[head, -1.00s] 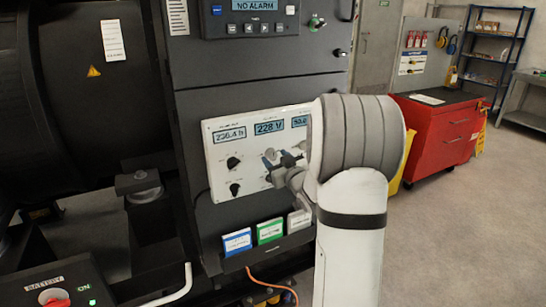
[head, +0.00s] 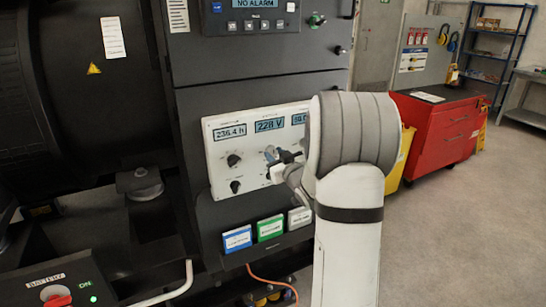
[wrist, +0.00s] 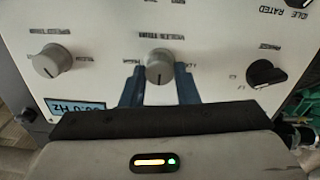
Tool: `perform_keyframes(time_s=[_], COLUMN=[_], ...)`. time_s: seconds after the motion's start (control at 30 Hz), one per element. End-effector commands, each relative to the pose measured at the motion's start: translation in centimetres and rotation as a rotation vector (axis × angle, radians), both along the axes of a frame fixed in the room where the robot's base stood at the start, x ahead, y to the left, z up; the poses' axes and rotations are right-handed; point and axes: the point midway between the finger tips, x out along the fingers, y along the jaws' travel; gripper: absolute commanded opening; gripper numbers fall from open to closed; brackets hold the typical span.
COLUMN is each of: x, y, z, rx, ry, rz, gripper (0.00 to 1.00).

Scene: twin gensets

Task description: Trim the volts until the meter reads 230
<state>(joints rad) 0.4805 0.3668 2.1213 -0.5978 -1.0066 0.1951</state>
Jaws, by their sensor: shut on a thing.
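The white meter panel (head: 222,174) is on the front of the dark genset cabinet. Its middle display, the volt meter (head: 269,125), reads 228 V. My gripper (head: 284,160) is at the panel below that display, partly hidden by my arm. In the wrist view the panel appears upside down. There the blue fingers of my gripper (wrist: 160,85) stand on either side of a round grey trim knob (wrist: 159,67) and are shut on it. A white pointer mark shows on the knob's face.
Another grey trim knob (wrist: 48,61) and a black selector knob (wrist: 266,74) flank the held knob in the wrist view. Blue, green and white label cards (head: 270,228) sit below the panel. A red tool cabinet (head: 438,135) stands to the right, with open floor beyond.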

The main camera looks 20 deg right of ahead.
Motion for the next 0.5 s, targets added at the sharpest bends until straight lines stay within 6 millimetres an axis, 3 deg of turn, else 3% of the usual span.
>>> perform_keyframes(time_s=[0.5], x=[-0.02], y=[-0.11], z=[-0.01], rx=[0.261], ry=[0.008], rz=[-0.001], gripper=[0.05])
